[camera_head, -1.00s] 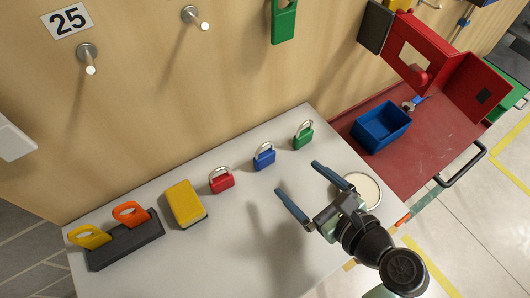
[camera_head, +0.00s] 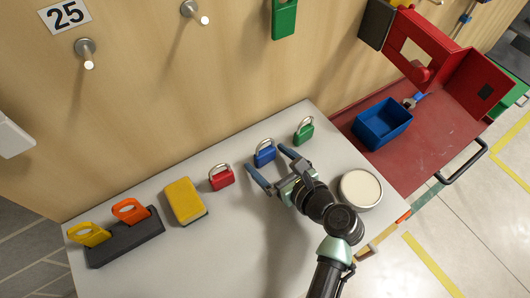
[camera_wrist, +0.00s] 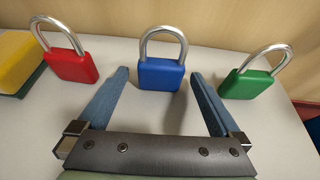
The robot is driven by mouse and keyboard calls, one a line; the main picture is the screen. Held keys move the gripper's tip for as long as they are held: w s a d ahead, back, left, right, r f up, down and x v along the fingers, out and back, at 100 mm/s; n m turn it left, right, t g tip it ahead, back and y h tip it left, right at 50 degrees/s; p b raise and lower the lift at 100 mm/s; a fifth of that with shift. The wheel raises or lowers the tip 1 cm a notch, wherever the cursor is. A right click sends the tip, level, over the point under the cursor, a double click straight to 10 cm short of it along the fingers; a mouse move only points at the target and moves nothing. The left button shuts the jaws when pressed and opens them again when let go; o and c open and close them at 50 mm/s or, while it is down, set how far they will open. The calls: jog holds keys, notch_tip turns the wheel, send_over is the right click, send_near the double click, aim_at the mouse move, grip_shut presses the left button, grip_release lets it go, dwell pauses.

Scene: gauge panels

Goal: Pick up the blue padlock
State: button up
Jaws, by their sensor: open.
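The blue padlock (camera_head: 265,154) stands upright on the grey-white table, its silver shackle up, between a red padlock (camera_head: 221,177) and a green padlock (camera_head: 304,131). My gripper (camera_head: 264,165) is open and empty, with its blue fingers pointing at the blue padlock. In the wrist view the blue padlock (camera_wrist: 161,74) is centred just beyond the gap between the fingertips (camera_wrist: 159,74). The fingers appear to lie on either side of its line, and I see no contact. The red padlock (camera_wrist: 72,65) is to the left and the green padlock (camera_wrist: 247,83) to the right.
A yellow block (camera_head: 185,201) and a dark holder (camera_head: 125,239) with yellow and orange tags stand at the table's left. A round white-topped container (camera_head: 360,188) is right of my gripper. A wooden wall with pegs (camera_head: 88,54) rises behind. A blue bin (camera_head: 383,124) sits on a red surface.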

aim_at(267, 154)
jog(key=shift+w+a+f, duration=0.2)
jog(key=shift+w+a, duration=0.1)
jog(key=shift+w, duration=0.1)
jog(key=c, duration=1.5)
notch_tip(267, 154, up, 10)
jog(key=shift+f+p, duration=0.1)
jog(key=shift+p, duration=0.7)
jog(key=shift+s+d, duration=0.1)
